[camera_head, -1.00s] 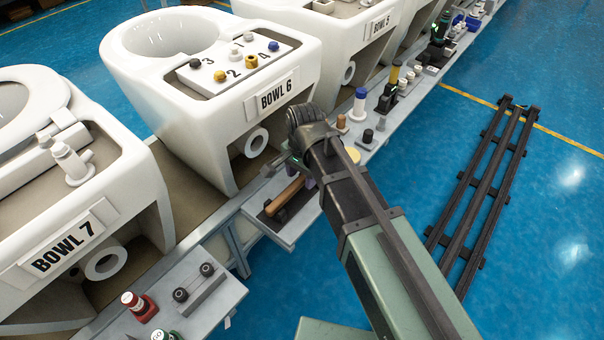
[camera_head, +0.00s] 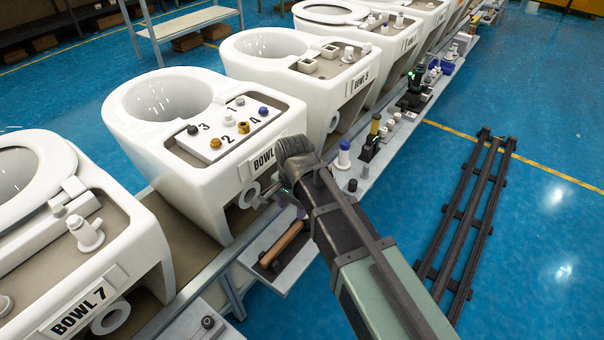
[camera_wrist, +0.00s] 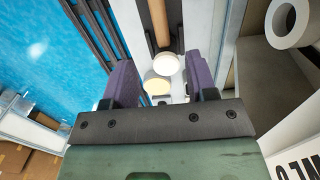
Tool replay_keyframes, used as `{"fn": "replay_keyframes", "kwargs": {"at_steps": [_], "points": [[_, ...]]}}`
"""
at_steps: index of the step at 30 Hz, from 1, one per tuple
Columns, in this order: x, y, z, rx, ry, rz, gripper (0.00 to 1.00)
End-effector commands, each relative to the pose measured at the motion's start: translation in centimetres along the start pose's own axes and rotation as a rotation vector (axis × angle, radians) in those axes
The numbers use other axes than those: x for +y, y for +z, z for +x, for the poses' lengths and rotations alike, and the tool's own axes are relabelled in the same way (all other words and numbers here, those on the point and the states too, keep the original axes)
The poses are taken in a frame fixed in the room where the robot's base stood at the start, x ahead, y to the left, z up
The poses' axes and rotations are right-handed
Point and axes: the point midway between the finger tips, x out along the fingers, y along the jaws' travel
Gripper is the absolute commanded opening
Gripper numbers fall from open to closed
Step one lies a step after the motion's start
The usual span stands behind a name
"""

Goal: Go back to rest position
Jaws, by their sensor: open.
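My gripper shows in the wrist view (camera_wrist: 160,85) with two purple finger pads spread apart and nothing between them. Beyond the gap are a round cream disc and a white round end of a wooden-handled tool (camera_wrist: 158,25) on the side shelf. In the head view my arm reaches up from the bottom right. Its wrist is beside the bowl labelled BOWL 6 (camera_head: 205,160), above the shelf. The fingers are mostly hidden behind the wrist there. The wooden handle (camera_head: 282,243) lies in a dark holder left of my arm.
BOWL 7 (camera_head: 130,240) stands at the lower left and BOWL 5 (camera_head: 290,75) behind. Bottles and small parts line the shelf (camera_head: 390,150), including a blue-and-white bottle (camera_head: 344,154). Dark rails (camera_head: 470,215) lie on the blue floor at right, with open floor around them.

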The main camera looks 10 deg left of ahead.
Motion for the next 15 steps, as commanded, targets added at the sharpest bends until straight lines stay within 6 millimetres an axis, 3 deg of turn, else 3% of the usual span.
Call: {"fn": "replay_keyframes", "kwargs": {"at_steps": [4, 8, 10, 12, 15], "points": [[0.0, 0.0, 0.0, 0.000, 0.000, -0.050, 0.52], [0.9, 0.4, 0.0, 0.007, 0.000, -0.295, 0.52], [3.5, -0.1, 0.0, 0.014, 0.002, -0.458, 0.52], [7.6, -1.9, -0.1, 0.022, 0.003, -0.576, 0.52], [12.8, -4.3, -0.2, 0.031, 0.007, -0.654, 0.52]]}}
